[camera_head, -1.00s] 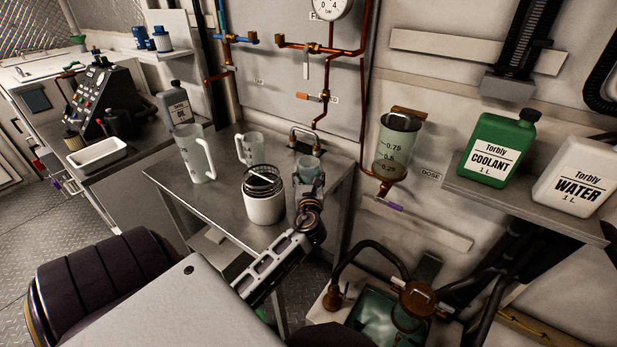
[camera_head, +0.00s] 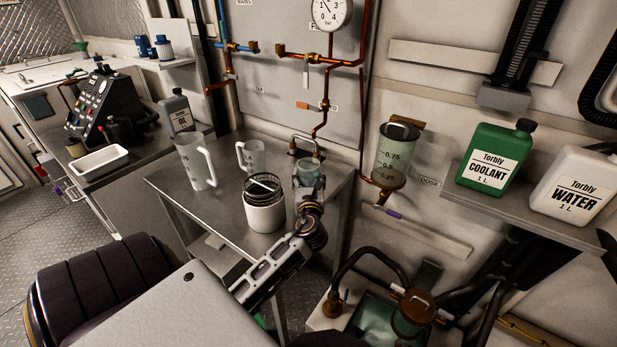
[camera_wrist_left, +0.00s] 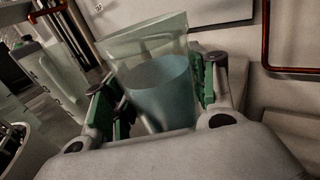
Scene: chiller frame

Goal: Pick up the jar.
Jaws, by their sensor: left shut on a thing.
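The jar (camera_head: 309,171) is a small, pale translucent cup at the right end of the metal table (camera_head: 225,213). My left gripper (camera_head: 308,187) comes from the front and is shut around it. In the left wrist view the jar (camera_wrist_left: 160,92) stands between green finger pads on both sides, with its open rim showing. Its base is hidden by the gripper, so I cannot tell whether it touches the table. My right gripper is not in view.
A white canister with a wire basket (camera_head: 264,214) stands just left of my gripper. A metal tap (camera_head: 304,143) is behind the jar. A shelf at right holds coolant (camera_head: 495,158) and water (camera_head: 575,188) bottles.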

